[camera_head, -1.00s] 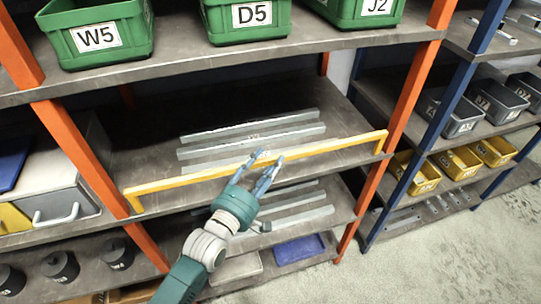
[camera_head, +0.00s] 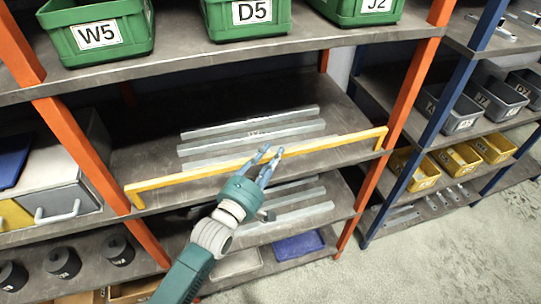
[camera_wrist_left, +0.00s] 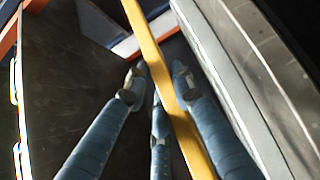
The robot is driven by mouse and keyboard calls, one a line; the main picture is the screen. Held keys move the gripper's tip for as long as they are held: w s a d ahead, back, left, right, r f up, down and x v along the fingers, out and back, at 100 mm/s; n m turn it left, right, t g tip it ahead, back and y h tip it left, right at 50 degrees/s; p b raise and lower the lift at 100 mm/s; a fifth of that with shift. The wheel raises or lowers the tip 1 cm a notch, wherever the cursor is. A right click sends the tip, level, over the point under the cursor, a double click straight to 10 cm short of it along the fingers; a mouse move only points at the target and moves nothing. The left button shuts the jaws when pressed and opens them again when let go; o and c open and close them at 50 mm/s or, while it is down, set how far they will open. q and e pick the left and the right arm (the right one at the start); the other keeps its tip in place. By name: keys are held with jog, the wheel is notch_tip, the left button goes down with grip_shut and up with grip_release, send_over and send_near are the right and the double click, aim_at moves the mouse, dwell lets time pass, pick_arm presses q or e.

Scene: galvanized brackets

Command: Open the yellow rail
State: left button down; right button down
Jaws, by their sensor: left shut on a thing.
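The yellow rail (camera_head: 200,175) is a long thin bar with short bent ends. It runs along the front edge of the middle shelf between two orange posts. My left gripper (camera_head: 267,153) is at the rail's middle, with its blue fingers shut on it. In the left wrist view the rail (camera_wrist_left: 146,45) passes diagonally between the fingers (camera_wrist_left: 158,75). The fingers hide a short stretch of the rail. My right gripper is in neither view.
Several galvanized brackets (camera_head: 250,128) lie on the middle shelf (camera_head: 150,150) just behind the rail. More brackets (camera_head: 295,212) lie on the shelf below. Green bins (camera_head: 245,20) stand above. Orange posts (camera_head: 412,85) flank the bay.

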pick_arm(q)
jog(key=shift+s+f+b, duration=0.2)
jog(key=shift+f+b, duration=0.1)
jog(key=shift+b, duration=0.25)
jog(key=s+m+t+h+b, duration=0.1)
jog(key=b, duration=0.2)
jog(key=s+f+m+t+h+b, duration=0.1)
jog(key=m+b, duration=0.1)
jog(key=b, duration=0.1)
jog(key=s+d+m+h+b, duration=0.1)
jog(key=m+b, duration=0.1)
jog(key=b, duration=0.2)
jog(key=shift+s+d+f+t, duration=0.1)
jog(key=shift+s+f+t, duration=0.15)
jog(key=shift+t, duration=0.15)
jog(key=shift+s+d+r+m+h+b, duration=0.15)
jog(key=shift+s+m+h+b, duration=0.35)
jog(key=shift+m+b, duration=0.4)
